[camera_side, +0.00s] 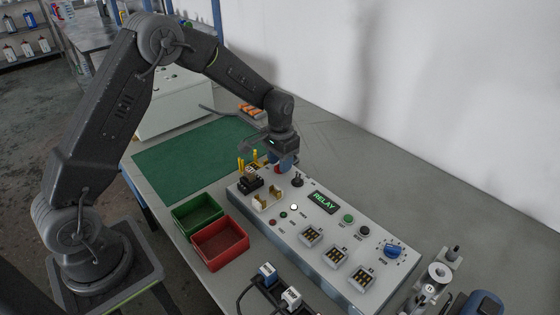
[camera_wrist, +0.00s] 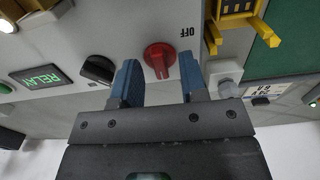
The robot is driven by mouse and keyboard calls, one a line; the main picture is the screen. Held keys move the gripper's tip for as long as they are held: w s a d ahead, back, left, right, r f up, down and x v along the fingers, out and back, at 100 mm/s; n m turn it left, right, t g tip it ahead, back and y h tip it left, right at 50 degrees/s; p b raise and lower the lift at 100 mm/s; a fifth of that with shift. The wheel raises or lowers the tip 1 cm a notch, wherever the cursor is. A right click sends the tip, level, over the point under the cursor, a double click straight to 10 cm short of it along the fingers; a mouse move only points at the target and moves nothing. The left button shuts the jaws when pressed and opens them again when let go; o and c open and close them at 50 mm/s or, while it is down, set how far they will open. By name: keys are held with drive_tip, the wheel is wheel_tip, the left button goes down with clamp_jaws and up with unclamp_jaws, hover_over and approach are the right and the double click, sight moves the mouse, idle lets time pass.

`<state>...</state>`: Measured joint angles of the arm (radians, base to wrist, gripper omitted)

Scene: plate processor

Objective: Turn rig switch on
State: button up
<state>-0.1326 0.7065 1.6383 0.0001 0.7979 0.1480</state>
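The rig switch appears to be the red rotary knob (camera_wrist: 160,58) on the light grey panel, with an "OFF" label (camera_wrist: 271,37) beside it. In the side view the red knob (camera_side: 277,169) is partly hidden by my gripper (camera_side: 284,161), at the panel's far end. In the wrist view my gripper (camera_wrist: 158,66) is open, with a blue finger on either side of the red knob and a gap showing on both sides. I cannot tell how deep the fingers reach along the knob.
A black knob (camera_wrist: 97,70) sits close beside one finger, and a lit RELAY display (camera_wrist: 40,77) lies beyond it. Yellow holders (camera_wrist: 238,20) stand on the other side. The panel (camera_side: 330,236) carries several sockets and a blue dial (camera_side: 393,249). Green (camera_side: 197,213) and red (camera_side: 220,243) bins stand left.

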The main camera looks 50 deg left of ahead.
wheel_tip(320, 180, up, 14)
drive_tip(key=shift+f, duration=0.2)
idle(0.4)
drive_tip(key=s+d+r+t, duration=0.35)
drive_tip(key=s+r, duration=0.65)
drive_tip(key=s, duration=0.5)
drive_tip(key=s+d+f+t, duration=0.1)
drive_tip(key=s+d+t, duration=0.1)
drive_tip(key=s, duration=1)
drive_tip(key=shift+s+d+f, duration=0.2)
drive_tip(key=shift+s+d, duration=0.15)
drive_tip(key=shift+d, duration=0.1)
